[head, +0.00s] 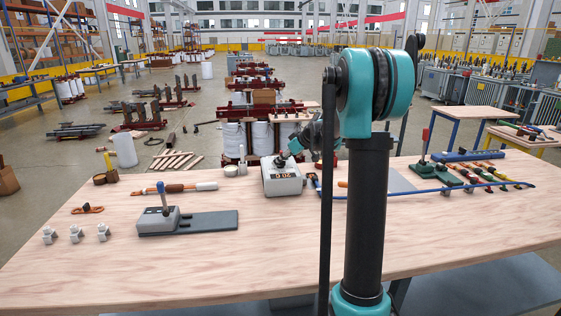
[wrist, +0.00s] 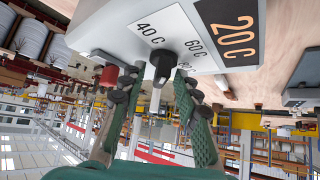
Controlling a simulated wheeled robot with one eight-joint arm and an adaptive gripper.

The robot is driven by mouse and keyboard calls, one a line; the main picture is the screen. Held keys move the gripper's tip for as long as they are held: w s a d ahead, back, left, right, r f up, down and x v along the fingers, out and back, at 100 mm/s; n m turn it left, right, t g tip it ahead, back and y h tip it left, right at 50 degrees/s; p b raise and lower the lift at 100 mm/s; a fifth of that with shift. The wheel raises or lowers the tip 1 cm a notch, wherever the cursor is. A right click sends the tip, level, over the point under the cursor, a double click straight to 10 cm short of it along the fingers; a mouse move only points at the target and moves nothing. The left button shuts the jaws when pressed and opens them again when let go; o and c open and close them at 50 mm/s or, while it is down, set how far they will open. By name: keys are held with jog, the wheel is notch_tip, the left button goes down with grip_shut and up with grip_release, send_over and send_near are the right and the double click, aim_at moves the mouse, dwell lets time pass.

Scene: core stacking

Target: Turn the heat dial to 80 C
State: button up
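The heat box (wrist: 130,22) is a pale box with a black dial (wrist: 163,65) and printed marks for 40 C, 60 C and, partly cut off by my finger, what looks like 80 C. Its dark display (wrist: 230,30) reads 20 C in orange. In the head view the box (head: 282,183) stands on the wooden table behind my arm. My gripper (wrist: 157,76) is open, with one green finger on each side of the dial. I see gaps beside the dial, so it does not look gripped. In the head view my gripper (head: 288,157) is at the box top, partly hidden.
A grey device with a blue lever (head: 164,215) and a dark plate stands left on the table (head: 200,265). Several small pale parts (head: 76,234) lie at the left. Hand tools (head: 465,175) and a blue bar lie at the right. The front of the table is clear.

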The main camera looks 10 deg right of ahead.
jog(key=shift+w+a+f, duration=0.1)
jog(key=shift+f, duration=0.05)
grip_shut()
